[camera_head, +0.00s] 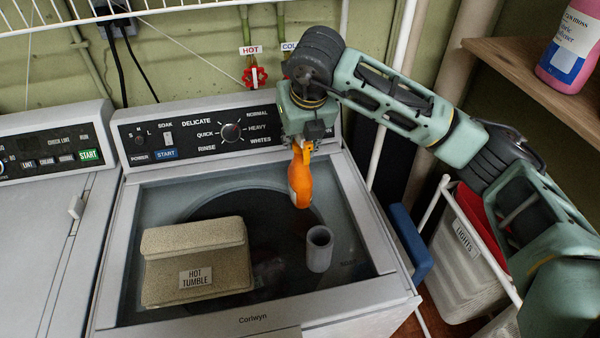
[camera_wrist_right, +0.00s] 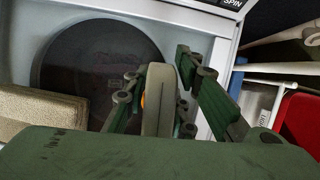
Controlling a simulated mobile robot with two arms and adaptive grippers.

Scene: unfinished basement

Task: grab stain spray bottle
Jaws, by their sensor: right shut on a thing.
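The orange spray bottle (camera_head: 300,180) hangs below my right gripper (camera_head: 305,143) above the glass lid of the washer in the head view. My right gripper is shut on its upper part, and the bottle is apart from the grey cup below it. In the right wrist view, a small orange patch (camera_wrist_right: 143,101) shows between the fingers of my right gripper (camera_wrist_right: 160,95), beside a pale upright piece that I cannot identify. Most of the bottle is hidden there. My left gripper is not in view.
A control panel (camera_head: 215,130) is behind. A shelf with a pink bottle (camera_head: 568,45) and a white basket labelled "LIGHTS" (camera_head: 465,275) are at right.

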